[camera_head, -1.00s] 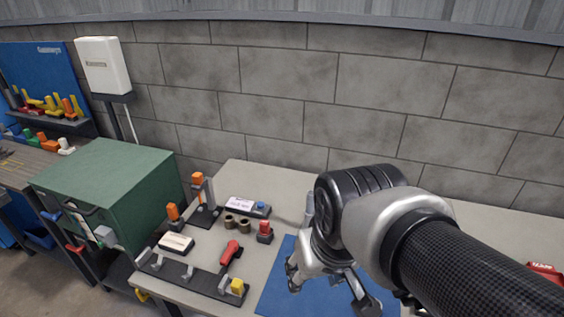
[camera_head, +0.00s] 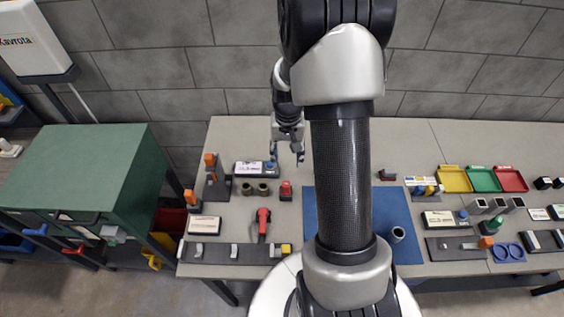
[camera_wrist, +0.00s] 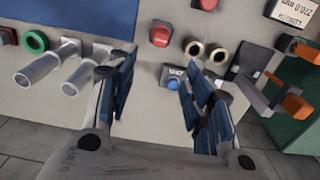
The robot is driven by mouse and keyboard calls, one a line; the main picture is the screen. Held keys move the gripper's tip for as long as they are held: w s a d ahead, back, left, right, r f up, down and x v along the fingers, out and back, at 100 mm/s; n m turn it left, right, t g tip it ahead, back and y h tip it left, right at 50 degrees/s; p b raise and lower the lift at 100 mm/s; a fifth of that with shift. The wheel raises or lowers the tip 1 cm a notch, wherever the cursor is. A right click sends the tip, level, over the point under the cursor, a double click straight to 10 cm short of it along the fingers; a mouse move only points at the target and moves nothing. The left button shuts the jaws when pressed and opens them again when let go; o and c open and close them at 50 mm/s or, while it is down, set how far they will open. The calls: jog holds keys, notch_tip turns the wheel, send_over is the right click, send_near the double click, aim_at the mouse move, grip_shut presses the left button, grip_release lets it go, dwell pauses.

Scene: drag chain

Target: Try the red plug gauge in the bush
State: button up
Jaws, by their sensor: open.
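A red round-topped piece (camera_head: 286,190) stands at the left of the blue mat, and also shows in the wrist view (camera_wrist: 160,36). It looks like the red plug gauge, but I cannot be sure. Two brass-coloured bushes (camera_head: 255,189) stand just left of it; they appear as open rings in the wrist view (camera_wrist: 206,51). A red-handled tool (camera_head: 263,222) lies in front of them. My gripper (camera_head: 288,158) is open and empty, above the back of the table, behind the red piece. Its spread fingers show in the wrist view (camera_wrist: 160,100).
A labelled block with a blue button (camera_head: 269,167) is close to my gripper. An orange-topped stand (camera_head: 211,170) is left of it. The blue mat (camera_head: 395,205) is partly hidden by my arm. Coloured trays (camera_head: 482,180) and fixtures fill the right side. A green cabinet (camera_head: 85,160) stands left.

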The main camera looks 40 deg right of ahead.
aim_at(286, 184)
notch_tip(286, 184, down, 16)
jog(key=shift+a+f+b, duration=0.1)
jog(key=shift+f+b, duration=0.05)
jog(key=shift+b, duration=0.65)
jog(key=shift+c, duration=0.3)
grip_shut()
